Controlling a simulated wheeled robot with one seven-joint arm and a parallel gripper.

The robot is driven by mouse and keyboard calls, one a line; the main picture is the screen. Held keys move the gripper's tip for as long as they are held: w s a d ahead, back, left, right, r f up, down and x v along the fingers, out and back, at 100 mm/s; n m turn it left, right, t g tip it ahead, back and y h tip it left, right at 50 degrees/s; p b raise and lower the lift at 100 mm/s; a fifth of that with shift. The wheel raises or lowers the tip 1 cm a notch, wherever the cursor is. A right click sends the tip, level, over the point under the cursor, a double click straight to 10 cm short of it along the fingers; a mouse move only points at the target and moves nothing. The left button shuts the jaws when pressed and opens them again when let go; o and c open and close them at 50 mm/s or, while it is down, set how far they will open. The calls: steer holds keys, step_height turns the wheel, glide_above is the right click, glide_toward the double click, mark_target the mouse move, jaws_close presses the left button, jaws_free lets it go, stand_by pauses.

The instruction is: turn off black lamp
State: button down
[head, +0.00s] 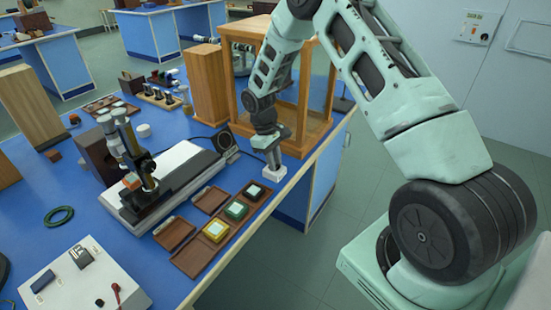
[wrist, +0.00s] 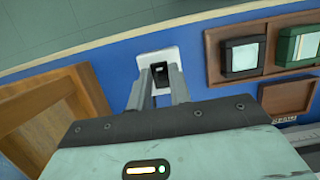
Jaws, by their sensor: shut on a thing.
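A small white switch box (head: 275,174) sits near the blue bench's right edge. In the wrist view the white box (wrist: 149,58) has a black switch (wrist: 159,71) on top. My gripper (head: 271,160) points down onto it. In the wrist view its two fingers (wrist: 158,80) stand on either side of the black switch, shut on it. A round black thing (head: 224,142), which may be the black lamp, stands behind and left of the box, with a dark cable near it. I cannot tell whether it is lit.
Brown trays (head: 200,255) with yellow and green blocks lie in front of the switch box. A wooden frame (head: 314,110) stands just behind it. A microscope-like instrument (head: 130,160) and a white control box (head: 75,280) are at left. The bench edge is close on the right.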

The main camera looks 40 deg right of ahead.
steer(key=c, duration=1.3)
jaws_free()
steer(key=b+v, duration=0.2)
steer(key=v, duration=1.5)
steer(key=shift+w+r, duration=0.2)
steer(key=s+a+r+n+t, duration=0.1)
steer(key=s+a+r, duration=0.1)
steer(key=s+a, duration=0.55)
steer(key=s+a+r+n, duration=0.15)
steer(key=s+a, duration=0.35)
steer(key=a, duration=0.6)
steer(key=shift+n+t+y, duration=0.55)
steer(key=shift+t+y, duration=0.25)
steer(key=s+a, duration=0.2)
steer(key=s, duration=0.5)
steer(key=s+a, duration=0.2)
steer(key=s, duration=0.6)
steer(key=s+a+f, duration=0.1)
steer(key=s+a, duration=0.1)
steer(key=s, duration=0.5)
steer(key=shift+s+a, duration=0.15)
steer(key=shift+a, duration=0.05)
